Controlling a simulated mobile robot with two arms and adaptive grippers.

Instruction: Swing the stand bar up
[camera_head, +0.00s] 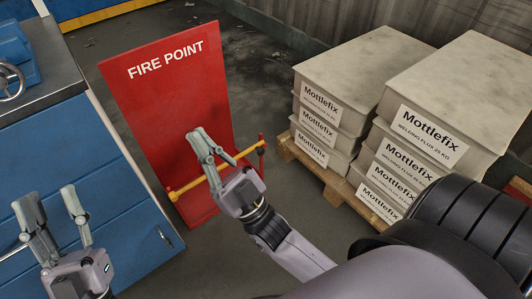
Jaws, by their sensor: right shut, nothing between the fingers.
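The red fire point stand (165,105) stands upright on the floor, with white lettering near its top. The yellow stand bar (188,187) crosses low in front of its panel, rising slightly from left to right. Its right end meets a red post (261,148). My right gripper (197,136) is shut and empty, with its fingertips above the bar. Its fingers and body hide the middle of the bar; I cannot tell whether they touch it. My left gripper (50,194) is open and empty at the lower left, in front of the blue cabinet and away from the bar.
A blue cabinet (85,150) with a dark top stands left of the stand. Boxes (345,75) are stacked on a wooden pallet (320,172) to the right. Dark floor (262,95) shows between stand and pallet.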

